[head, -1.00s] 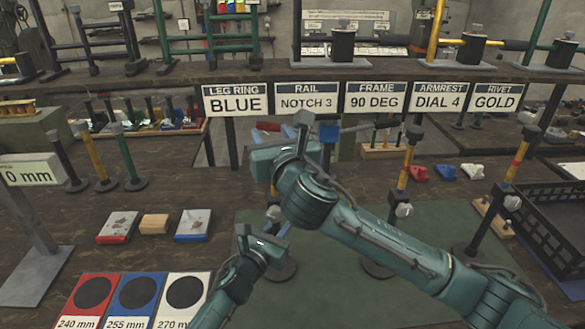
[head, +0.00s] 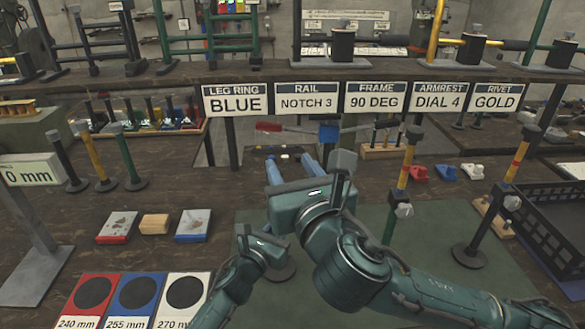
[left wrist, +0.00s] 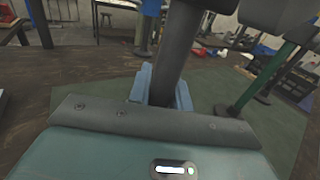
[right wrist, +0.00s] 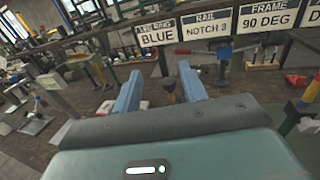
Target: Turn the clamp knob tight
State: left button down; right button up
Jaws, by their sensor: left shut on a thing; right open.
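My left gripper (head: 262,240) is low at the front of the green mat. In the left wrist view its blue fingers (left wrist: 160,88) are closed around a dark upright post (left wrist: 178,48). The post's round base (head: 276,268) shows in the head view. My right gripper (head: 289,168) is above and just behind the left one, its two blue fingers apart and pointing away. The right wrist view shows nothing held between its fingers (right wrist: 160,78). The held post's upper part and its clamp knob are hidden behind my right gripper. Similar grey knobs are on the middle post (head: 403,210) and the right post (head: 512,203).
A bar with a blue block (head: 328,132) lies behind my right gripper. Sign cards such as RAIL NOTCH 3 (head: 309,97) stand along the shelf. A black tray (head: 550,230) is at the right. The green mat (head: 350,215) has free room between the posts.

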jog(key=shift+o, duration=0.9)
jog(key=shift+f, duration=0.2)
jog(key=shift+o, duration=0.5)
notch_tip(320, 180, down, 8)
jog(key=s+a+m+h, duration=0.1)
jog(key=m+h, duration=0.1)
jog(key=m, duration=0.1)
jog(key=shift+r+h, duration=0.15)
jog(key=shift+h, duration=0.15)
jog(key=s+a+f+m+h, duration=0.25)
jog(key=s+f, duration=0.25)
jog(key=f, duration=0.3)
jog(key=w, duration=1.1)
jog(key=shift+w+d+m+t, duration=0.25)
jog(key=shift+w+m+t, duration=0.1)
jog(key=shift+m, duration=0.1)
jog(key=shift+r, duration=0.1)
jog(key=c, duration=1)
